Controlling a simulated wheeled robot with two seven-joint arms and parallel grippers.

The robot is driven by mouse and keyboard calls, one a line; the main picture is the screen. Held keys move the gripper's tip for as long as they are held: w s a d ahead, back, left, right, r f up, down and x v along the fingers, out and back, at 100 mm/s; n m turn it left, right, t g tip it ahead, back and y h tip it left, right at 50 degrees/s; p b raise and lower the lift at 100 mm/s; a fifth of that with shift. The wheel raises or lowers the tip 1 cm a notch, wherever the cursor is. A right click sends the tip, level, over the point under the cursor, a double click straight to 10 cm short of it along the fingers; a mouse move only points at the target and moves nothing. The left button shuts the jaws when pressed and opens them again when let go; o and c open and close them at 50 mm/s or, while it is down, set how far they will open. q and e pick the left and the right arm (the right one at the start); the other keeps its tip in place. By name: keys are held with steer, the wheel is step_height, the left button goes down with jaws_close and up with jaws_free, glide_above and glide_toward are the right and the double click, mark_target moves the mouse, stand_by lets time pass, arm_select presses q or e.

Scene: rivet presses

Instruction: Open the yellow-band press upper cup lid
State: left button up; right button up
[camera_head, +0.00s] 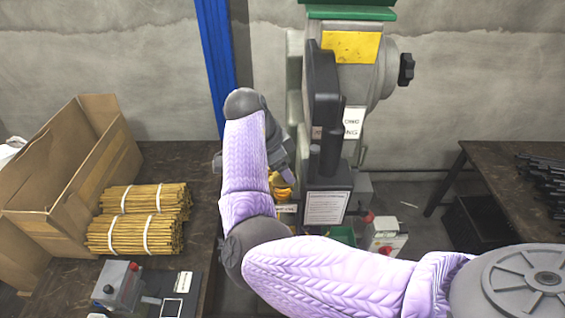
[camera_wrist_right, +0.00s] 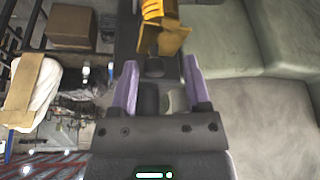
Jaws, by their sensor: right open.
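The press (camera_head: 322,110) stands in the middle of the head view, with a yellow plate (camera_head: 350,47) on its upper body. My right gripper (camera_head: 284,172) is at the press's left side, close to a small yellow part (camera_head: 282,190). In the right wrist view my right gripper (camera_wrist_right: 160,72) is open, its two lavender fingers apart. A yellow ribbed part with a bracket (camera_wrist_right: 165,38) lies just beyond the fingertips, and a dark round piece (camera_wrist_right: 153,68) shows between them. I cannot make out the cup lid clearly. My left gripper is not in view.
A left table holds an open cardboard box (camera_head: 85,165), tied bundles of yellow sticks (camera_head: 135,235) and a grey control box (camera_head: 118,285). A blue post (camera_head: 216,65) stands behind. A dark table (camera_head: 500,180) with black rods is at the right. The red-button box (camera_head: 387,238) stands beside the press.

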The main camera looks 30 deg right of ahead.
steer(key=shift+s, duration=0.4)
steer(key=shift+r, duration=0.1)
steer(key=shift+c, duration=0.3)
steer(key=shift+w, duration=0.2)
steer(key=c, duration=0.5)
jaws_close()
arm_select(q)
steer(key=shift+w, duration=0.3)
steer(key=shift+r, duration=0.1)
